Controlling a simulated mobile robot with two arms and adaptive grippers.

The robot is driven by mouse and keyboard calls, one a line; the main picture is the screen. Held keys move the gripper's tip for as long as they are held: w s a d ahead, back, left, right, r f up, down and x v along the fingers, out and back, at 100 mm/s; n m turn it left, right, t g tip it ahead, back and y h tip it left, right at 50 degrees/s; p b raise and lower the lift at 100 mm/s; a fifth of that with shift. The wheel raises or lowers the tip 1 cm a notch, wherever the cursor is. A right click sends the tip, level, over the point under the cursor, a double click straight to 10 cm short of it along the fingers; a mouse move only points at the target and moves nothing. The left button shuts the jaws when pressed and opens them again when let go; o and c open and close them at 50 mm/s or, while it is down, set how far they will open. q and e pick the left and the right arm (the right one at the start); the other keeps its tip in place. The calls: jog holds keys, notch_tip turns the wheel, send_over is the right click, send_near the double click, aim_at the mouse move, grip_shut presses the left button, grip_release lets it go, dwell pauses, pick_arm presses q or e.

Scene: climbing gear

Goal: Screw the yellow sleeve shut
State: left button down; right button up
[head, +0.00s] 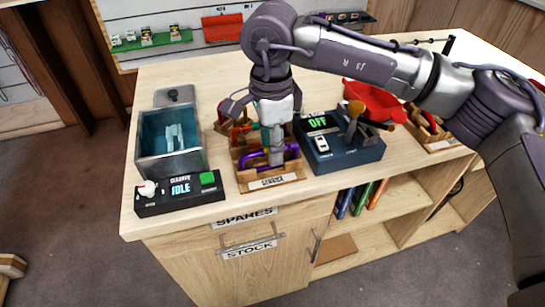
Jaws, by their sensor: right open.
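A purple loop (250,161), which looks like a carabiner, lies in a small wooden tray (270,183) with a label on its front. I cannot pick out a yellow sleeve on it; my right gripper covers part of the loop. My right gripper (277,160) points down over the tray from above, at the loop. It is open; whether its fingers touch the loop I cannot tell. Red and green pieces show behind the gripper. My left gripper is not in view.
Left of the tray are an open-topped tank (172,163) and a black control box (180,193) reading IDLE. Right of it is a dark blue device (345,155) reading OFF, with an orange-topped part. A red bowl (375,98) stands behind.

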jog(key=shift+s+d, duration=0.1)
jog(key=shift+s, duration=0.3)
jog(key=shift+f+b, duration=0.2)
jog(key=shift+b, duration=0.15)
jog(key=shift+f+b, duration=1.05)
jog(key=shift+f, duration=0.2)
jog(key=shift+w, duration=0.15)
jog(key=shift+w+a, duration=0.2)
jog(key=shift+w, duration=0.4)
jog(key=shift+r, duration=0.1)
jog(key=shift+s+r+p, duration=0.1)
jog(key=shift+r+p, duration=0.65)
jog(key=shift+r, duration=0.65)
